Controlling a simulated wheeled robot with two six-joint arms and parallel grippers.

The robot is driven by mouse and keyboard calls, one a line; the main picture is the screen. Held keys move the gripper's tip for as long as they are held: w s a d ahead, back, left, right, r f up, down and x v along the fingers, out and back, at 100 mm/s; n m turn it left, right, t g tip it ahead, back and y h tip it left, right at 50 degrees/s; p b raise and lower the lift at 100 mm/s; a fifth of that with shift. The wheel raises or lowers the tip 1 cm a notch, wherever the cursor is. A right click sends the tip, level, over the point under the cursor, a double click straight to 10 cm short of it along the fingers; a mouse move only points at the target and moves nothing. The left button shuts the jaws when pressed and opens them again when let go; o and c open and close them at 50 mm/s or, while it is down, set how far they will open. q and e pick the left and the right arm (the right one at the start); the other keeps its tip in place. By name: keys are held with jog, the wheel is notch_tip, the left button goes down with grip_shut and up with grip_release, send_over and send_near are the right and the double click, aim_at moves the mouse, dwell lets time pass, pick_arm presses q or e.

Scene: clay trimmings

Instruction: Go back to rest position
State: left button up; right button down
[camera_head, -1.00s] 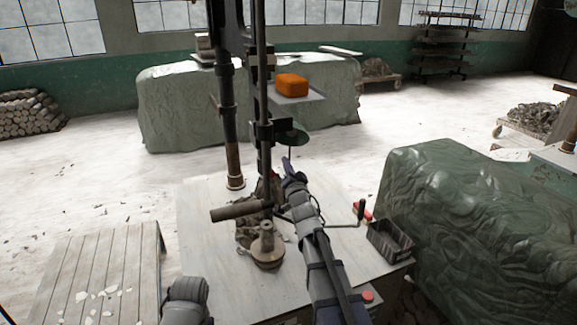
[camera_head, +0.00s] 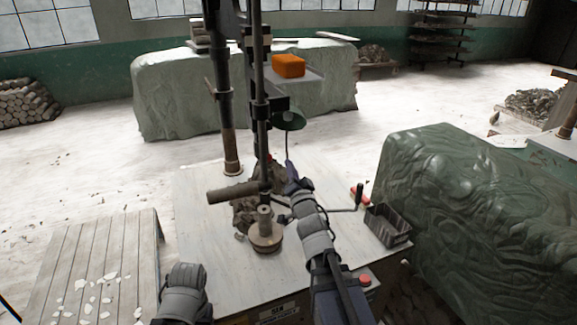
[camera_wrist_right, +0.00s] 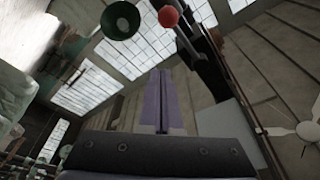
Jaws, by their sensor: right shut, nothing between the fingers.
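My right arm reaches up over the grey worktable (camera_head: 205,290) in the head view. Its gripper (camera_head: 289,172) points away from me beside the dark machine column. In the right wrist view the two purple fingers (camera_wrist_right: 160,102) lie together with nothing between them. A grey part of my left arm shows at the bottom of the head view; its gripper is not in view. A brown clay heap (camera_head: 244,216) lies around the machine's foot, partly hidden by a brown cylinder (camera_head: 233,193) and a round knobbed piece (camera_head: 264,238).
A dark wire basket (camera_head: 388,226) and a crank handle (camera_head: 357,197) are right of my right forearm. A green covered mound (camera_head: 470,210) stands close on the right. A slatted bench (camera_head: 100,260) is at left. An orange block (camera_head: 288,66) sits on a shelf behind the column.

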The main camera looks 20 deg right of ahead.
jog(key=s+a+f+n+g+y+b, duration=0.1)
jog(key=s+a+f+n+g, duration=0.2)
jog(key=a+f+g, duration=0.5)
jog(key=s+a+f+n+g+b, duration=0.15)
jog(key=a+f, duration=0.25)
jog(key=f, duration=0.7)
jog(key=s+a+f+n+g, duration=0.3)
jog(key=s, duration=0.4)
jog(key=s+a+f+n+g+b, duration=0.1)
jog(key=s+a+f+n+g, duration=0.2)
jog(key=s, duration=0.4)
jog(key=s+a+f+n+g+b, duration=0.1)
jog(key=s+a+f+n+g, duration=0.2)
jog(key=s, duration=0.5)
notch_tip(320, 180, down, 2)
jog(key=shift+a+n+g, duration=0.35)
jog(key=shift+a+g, duration=0.2)
jog(key=shift+g, duration=0.1)
